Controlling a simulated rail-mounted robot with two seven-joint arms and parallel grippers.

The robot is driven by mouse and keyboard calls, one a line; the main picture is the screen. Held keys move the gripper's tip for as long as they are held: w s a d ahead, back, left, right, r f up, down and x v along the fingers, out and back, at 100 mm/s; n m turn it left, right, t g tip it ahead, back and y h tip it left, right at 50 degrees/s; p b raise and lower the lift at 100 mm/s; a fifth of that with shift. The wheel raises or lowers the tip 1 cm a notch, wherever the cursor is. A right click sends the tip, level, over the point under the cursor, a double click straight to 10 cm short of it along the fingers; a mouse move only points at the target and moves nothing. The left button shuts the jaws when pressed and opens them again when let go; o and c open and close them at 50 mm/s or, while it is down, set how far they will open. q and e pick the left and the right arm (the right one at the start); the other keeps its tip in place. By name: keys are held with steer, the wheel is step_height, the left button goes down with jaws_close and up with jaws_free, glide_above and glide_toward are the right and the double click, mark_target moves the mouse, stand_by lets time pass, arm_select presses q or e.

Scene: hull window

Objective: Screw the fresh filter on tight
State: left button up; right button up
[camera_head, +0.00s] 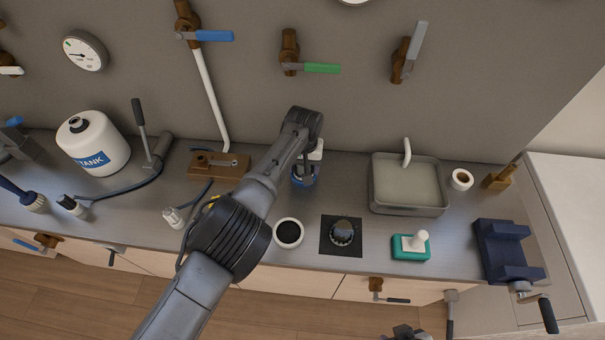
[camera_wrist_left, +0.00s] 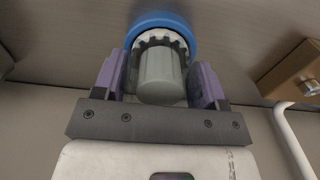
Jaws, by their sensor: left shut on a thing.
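My left gripper (camera_head: 306,168) is over the worktop near the wall, its jaws shut on a grey cylinder, the filter (camera_wrist_left: 162,78). In the left wrist view the purple fingers (camera_wrist_left: 163,82) press on both sides of it. A pale toothed collar (camera_wrist_left: 160,38) is at the filter's far end, inside a blue ring (camera_wrist_left: 165,18). The blue ring also shows below the gripper in the head view (camera_head: 304,181). I cannot tell how tightly the filter sits in it. A dark shape at the bottom edge, likely my right gripper (camera_head: 405,332), is mostly cut off.
A white cup with a dark inside (camera_head: 288,233) and a black pad with a dark knob (camera_head: 341,233) stand in front. A grey sink (camera_head: 408,190), a teal block (camera_head: 411,249) and a blue vise (camera_head: 505,250) are to the right. A white tank (camera_head: 92,145) stands left.

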arm_select(q)
steer(key=o, duration=1.3)
steer(key=shift+o, duration=0.6)
